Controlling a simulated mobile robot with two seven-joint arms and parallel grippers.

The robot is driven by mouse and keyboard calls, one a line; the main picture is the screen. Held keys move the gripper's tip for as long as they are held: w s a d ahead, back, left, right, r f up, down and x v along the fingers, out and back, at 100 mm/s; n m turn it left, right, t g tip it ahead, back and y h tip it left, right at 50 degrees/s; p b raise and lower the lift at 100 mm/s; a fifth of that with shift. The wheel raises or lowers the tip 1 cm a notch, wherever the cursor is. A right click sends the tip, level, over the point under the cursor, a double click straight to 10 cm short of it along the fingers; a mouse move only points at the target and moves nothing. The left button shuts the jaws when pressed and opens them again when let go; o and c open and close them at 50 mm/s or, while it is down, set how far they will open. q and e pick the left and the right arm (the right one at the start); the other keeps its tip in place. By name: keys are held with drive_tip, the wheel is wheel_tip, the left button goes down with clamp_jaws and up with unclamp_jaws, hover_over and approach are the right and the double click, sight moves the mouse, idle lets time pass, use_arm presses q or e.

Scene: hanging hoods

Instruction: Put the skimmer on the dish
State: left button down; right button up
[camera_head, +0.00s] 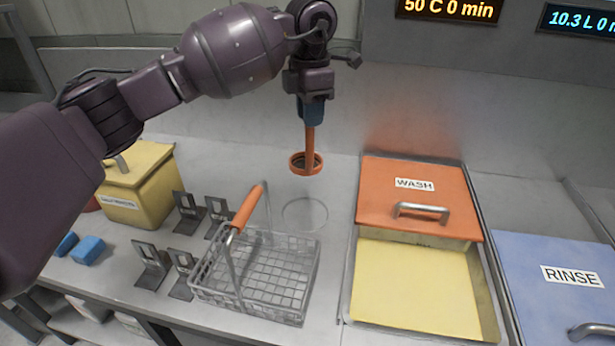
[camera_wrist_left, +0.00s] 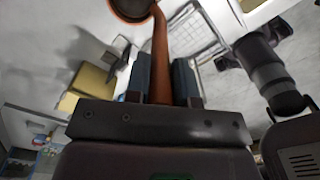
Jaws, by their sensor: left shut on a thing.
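The skimmer (camera_head: 306,160) has an orange handle and a round orange-rimmed bowl. My left gripper (camera_head: 311,118) is shut on the upper handle and holds the skimmer nearly upright, bowl down, above the back of the counter. In the left wrist view the skimmer's handle (camera_wrist_left: 160,55) runs between the fingers of the left gripper (camera_wrist_left: 160,80); its bowl is cut off by the top edge. The dish (camera_head: 305,213) is a clear, shallow, round one on the counter, below the skimmer in the picture and apart from it. I do not see my right gripper.
A wire basket (camera_head: 262,275) with an orange handle stands in front of the dish. Right are the yellow wash basin (camera_head: 412,285) with an orange lid (camera_head: 418,190) and the blue rinse lid (camera_head: 560,280). Left are several metal brackets (camera_head: 152,265) and a yellow box (camera_head: 145,185).

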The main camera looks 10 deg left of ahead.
sight(309, 164)
use_arm(q)
wheel_tip(309, 164, down, 14)
idle(0.6)
drive_tip(key=shift+f, duration=0.2)
drive_tip(key=c, duration=1)
unclamp_jaws()
wheel_tip(309, 164, up, 12)
drive_tip(key=shift+r, duration=0.2)
